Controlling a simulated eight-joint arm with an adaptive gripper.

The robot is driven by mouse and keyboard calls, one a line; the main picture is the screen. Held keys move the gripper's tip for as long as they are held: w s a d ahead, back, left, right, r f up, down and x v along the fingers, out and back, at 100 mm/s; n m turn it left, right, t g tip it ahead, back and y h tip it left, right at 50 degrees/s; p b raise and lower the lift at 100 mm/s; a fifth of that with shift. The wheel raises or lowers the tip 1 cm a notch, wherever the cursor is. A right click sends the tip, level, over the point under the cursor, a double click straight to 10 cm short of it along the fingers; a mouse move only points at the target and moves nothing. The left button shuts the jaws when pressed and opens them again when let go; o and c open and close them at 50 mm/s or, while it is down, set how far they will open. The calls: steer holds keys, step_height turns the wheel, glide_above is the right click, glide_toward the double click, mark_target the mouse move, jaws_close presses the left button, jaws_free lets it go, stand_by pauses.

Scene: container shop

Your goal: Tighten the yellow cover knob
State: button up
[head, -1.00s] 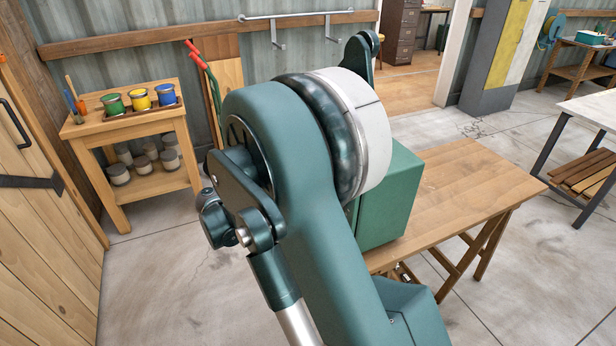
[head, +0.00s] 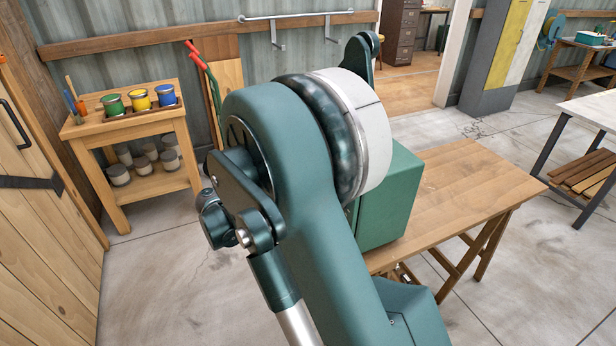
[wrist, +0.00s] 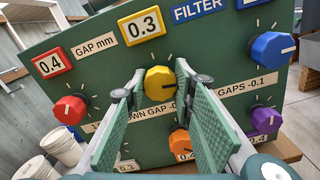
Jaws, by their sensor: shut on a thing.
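The fingers hide parts of the printed strip below the knob. In the head view the green box (head: 400,200) stands on a wooden table (head: 470,190), mostly behind my arm. The knob and my gripper are hidden there.
Around the yellow knob are a red knob (wrist: 69,109), a blue knob (wrist: 271,48), an orange knob (wrist: 181,143) and a purple knob (wrist: 266,119). A paint-can stand (head: 135,150) is at the left in the head view. Open floor lies around the table.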

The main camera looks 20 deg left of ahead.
steer(key=m, duration=0.7)
stand_by(0.5)
steer(key=o, duration=0.9)
steer(key=shift+a, duration=0.1)
steer(key=shift+v, duration=5.95)
